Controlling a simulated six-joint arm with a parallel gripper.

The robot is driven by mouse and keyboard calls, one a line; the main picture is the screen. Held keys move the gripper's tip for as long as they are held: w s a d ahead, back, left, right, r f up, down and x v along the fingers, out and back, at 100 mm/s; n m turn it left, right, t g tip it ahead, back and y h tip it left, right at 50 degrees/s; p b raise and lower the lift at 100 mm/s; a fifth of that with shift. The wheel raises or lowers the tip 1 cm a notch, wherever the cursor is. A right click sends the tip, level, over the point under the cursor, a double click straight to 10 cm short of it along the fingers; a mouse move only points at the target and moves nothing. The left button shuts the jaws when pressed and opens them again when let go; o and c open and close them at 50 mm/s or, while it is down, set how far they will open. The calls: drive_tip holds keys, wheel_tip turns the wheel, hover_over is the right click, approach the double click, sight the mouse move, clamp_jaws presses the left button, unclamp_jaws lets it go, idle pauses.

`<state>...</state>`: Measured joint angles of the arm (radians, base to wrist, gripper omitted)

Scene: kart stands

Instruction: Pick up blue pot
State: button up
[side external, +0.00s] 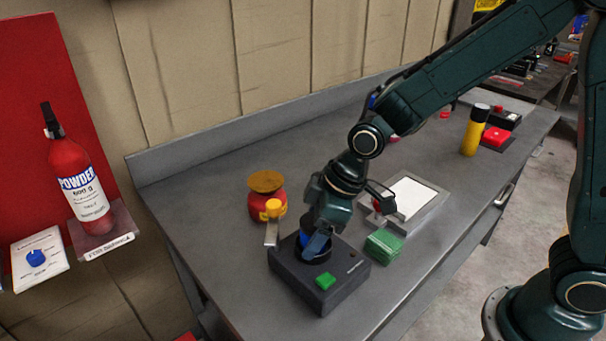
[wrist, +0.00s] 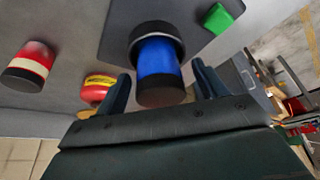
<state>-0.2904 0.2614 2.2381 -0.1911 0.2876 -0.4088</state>
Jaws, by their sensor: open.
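The blue pot (wrist: 158,57) is a blue cylinder with a dark end toward me, seated in a black ring on a dark box. In the side view only a little of its blue (side external: 304,238) shows behind my gripper (side external: 318,240). The dark box (side external: 338,290) carries a green button (side external: 326,281). In the wrist view my gripper (wrist: 163,82) is open, with one finger on each side of the pot's near end. I cannot tell whether either finger touches it.
A green block (side external: 383,245) and a white-panelled tray (side external: 408,197) lie to the right. A yellow cylinder (side external: 474,132) stands farther back. The grey bench's front left is clear.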

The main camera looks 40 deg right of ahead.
drive_tip(key=c, duration=1.2)
drive_tip(key=shift+r, duration=0.2)
wheel_tip(320, 180, up, 20)
drive_tip(key=shift+f, duration=0.15)
idle(0.4)
